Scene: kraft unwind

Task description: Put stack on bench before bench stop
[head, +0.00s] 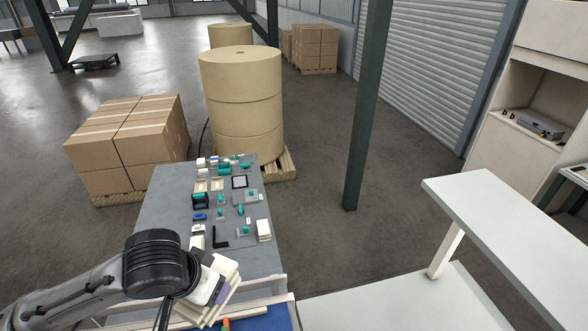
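My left arm comes in from the lower left, and its gripper (212,288) is over the near end of the grey bench (163,225). A cream, layered stack (229,272) shows right at this gripper, tilted. The fingertips are hidden behind the wrist, so I cannot tell whether they grip the stack. A smaller cream stack (263,230) stands on the bench's right side. A black L-shaped piece (219,241) lies left of it. I cannot tell which piece is the bench stop; a pale strip (268,301) runs along the near end. My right gripper is out of view.
Several small green, white and black parts (240,182) cover the bench's far half. Behind it stand a large kraft roll (240,95) and stacked cartons (125,145) on pallets. A dark post (366,110) rises at right. A white raised shelf (510,235) fills the lower right.

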